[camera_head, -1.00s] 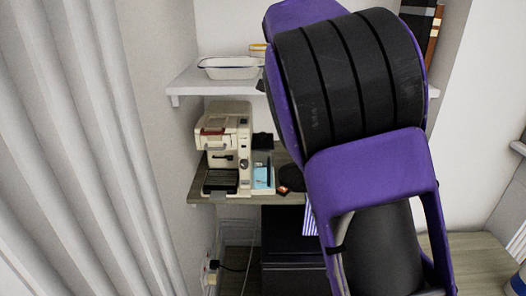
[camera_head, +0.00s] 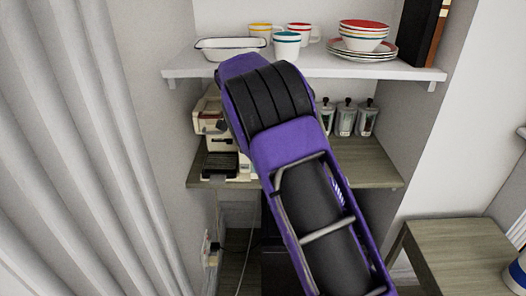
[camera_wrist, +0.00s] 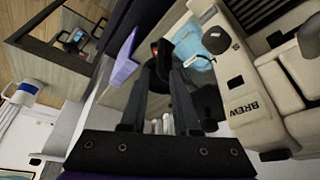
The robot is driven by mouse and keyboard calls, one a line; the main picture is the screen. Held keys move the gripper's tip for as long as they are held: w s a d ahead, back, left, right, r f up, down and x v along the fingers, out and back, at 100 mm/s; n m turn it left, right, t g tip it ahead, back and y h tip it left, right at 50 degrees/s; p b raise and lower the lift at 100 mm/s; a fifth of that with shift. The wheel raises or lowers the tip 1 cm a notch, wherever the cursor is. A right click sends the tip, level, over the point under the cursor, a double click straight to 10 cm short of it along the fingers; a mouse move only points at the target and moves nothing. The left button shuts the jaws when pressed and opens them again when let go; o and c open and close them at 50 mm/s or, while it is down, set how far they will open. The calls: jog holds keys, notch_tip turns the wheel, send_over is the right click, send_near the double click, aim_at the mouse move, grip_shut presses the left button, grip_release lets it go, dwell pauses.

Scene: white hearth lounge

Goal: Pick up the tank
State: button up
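The tank appears to be the light-blue translucent container (camera_wrist: 197,58) beside the coffee machine (camera_wrist: 240,90) in the wrist view. In the camera_head view my arm hides the tank and covers part of the cream coffee machine (camera_head: 206,112). The fingertips are just left of the tank, close to a dark object with an orange-red spot (camera_wrist: 155,47). Whether they touch anything is unclear. The gripper is hidden in the camera_head view.
The machine stands on a wooden shelf (camera_head: 375,162) with several jars (camera_head: 345,119) to its right. A white shelf (camera_head: 390,70) above holds a white dish (camera_head: 230,50), cups and stacked bowls. A grey curtain (camera_head: 85,150) hangs left; a wooden table (camera_head: 465,255) stands lower right.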

jog(key=shift+x, duration=3.55)
grip_shut()
jog(key=shift+r, duration=0.1)
